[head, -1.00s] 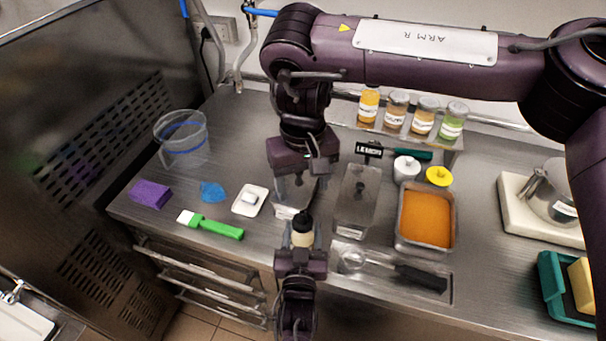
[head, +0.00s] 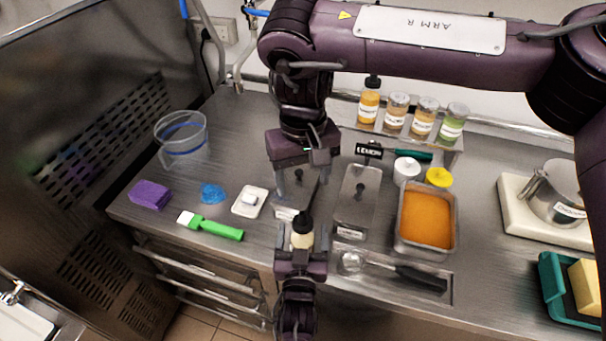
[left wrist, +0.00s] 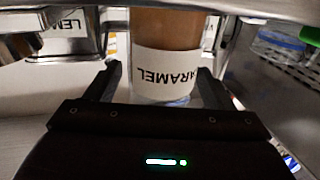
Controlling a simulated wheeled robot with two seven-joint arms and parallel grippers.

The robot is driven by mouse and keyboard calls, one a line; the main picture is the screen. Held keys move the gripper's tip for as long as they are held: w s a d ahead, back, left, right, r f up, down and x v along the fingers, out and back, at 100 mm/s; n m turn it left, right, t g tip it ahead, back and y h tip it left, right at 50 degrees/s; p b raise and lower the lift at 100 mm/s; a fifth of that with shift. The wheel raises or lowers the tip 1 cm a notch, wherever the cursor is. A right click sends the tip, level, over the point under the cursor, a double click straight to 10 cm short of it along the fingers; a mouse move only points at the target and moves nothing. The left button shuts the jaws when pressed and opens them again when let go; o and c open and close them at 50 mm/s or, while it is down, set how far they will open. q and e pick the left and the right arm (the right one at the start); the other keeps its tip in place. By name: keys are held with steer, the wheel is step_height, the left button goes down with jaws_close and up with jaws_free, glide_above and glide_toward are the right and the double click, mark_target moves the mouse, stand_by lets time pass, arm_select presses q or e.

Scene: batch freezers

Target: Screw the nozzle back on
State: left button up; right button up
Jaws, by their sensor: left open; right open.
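The caramel bottle (head: 302,240) stands upright near the front edge of the counter, with a black nozzle (head: 304,217) on its top. I cannot tell how tightly the nozzle sits. My left gripper (head: 302,252) is open, with its fingers on either side of the bottle. In the left wrist view the amber bottle (left wrist: 168,28) with its upside-down CARAMEL label (left wrist: 165,75) stands between the spread fingers, with gaps beside it. My right gripper (head: 299,180) is open and empty, pointing down above and behind the nozzle.
Lidded metal tubs (head: 355,210) stand close behind and right of the bottle. An orange-filled pan (head: 427,220) and a scoop (head: 420,278) lie to the right. A green brush (head: 215,228), white dish (head: 249,203) and purple sponge (head: 150,195) lie left. Several topping jars (head: 396,112) line the back shelf.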

arm_select(q)
steer(key=s+b, duration=0.2)
steer(key=s, duration=0.5)
steer(key=shift+s+a, duration=0.2)
steer(key=shift+s, duration=0.1)
arm_select(e)
step_height(320, 180, down, 2)
steer(key=shift+f, duration=0.1)
